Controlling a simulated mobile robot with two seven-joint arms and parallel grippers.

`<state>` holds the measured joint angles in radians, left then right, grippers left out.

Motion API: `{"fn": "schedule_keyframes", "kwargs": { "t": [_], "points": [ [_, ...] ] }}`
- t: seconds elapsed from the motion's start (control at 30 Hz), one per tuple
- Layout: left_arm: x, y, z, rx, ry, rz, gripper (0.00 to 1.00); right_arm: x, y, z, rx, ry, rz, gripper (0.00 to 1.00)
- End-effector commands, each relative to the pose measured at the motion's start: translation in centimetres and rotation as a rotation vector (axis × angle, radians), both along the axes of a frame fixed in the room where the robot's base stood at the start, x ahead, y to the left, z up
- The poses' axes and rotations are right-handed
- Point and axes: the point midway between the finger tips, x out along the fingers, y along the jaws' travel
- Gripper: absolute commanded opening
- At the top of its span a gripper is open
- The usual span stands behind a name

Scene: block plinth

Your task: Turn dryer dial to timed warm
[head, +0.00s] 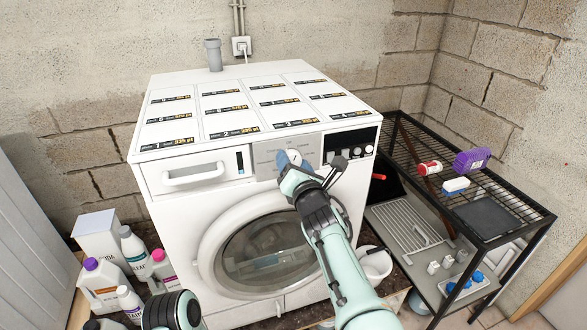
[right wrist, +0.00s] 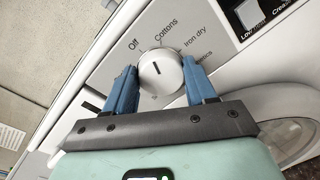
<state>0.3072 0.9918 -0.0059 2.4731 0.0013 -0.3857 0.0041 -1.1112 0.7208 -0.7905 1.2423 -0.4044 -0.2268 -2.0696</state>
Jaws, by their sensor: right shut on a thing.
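The white front-loading dryer (head: 180,222) stands against the wall, its control panel along the upper front. Its round white dial (right wrist: 163,75) carries a short dark pointer line and shows in the head view (head: 294,157) partly behind my fingers. Printed labels around it read Off, Cottons, Iron dry and one partly hidden ending in "etics". I see no label reading timed warm. My right gripper (right wrist: 160,82) has a blue finger on either side of the dial and is shut on it; it also shows in the head view (head: 291,160). My left gripper's fingers are not in view.
Several detergent bottles (head: 104,285) and a white box (head: 98,235) stand at the lower left. A black wire rack (head: 440,150) with a purple bottle (head: 471,161) and other items is at the right. The dryer's round door (head: 262,250) is closed below the panel.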

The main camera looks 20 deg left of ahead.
Motion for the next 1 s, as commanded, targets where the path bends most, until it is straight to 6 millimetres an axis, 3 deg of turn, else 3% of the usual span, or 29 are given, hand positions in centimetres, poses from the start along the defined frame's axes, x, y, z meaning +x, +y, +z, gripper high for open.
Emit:
{"fn": "schedule_keyframes", "kwargs": {
  "t": [1.0],
  "points": [
    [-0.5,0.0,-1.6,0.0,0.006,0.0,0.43,0.3,-0.4,-0.2,0.805,0.542,-0.001,0.25]
  ]
}}
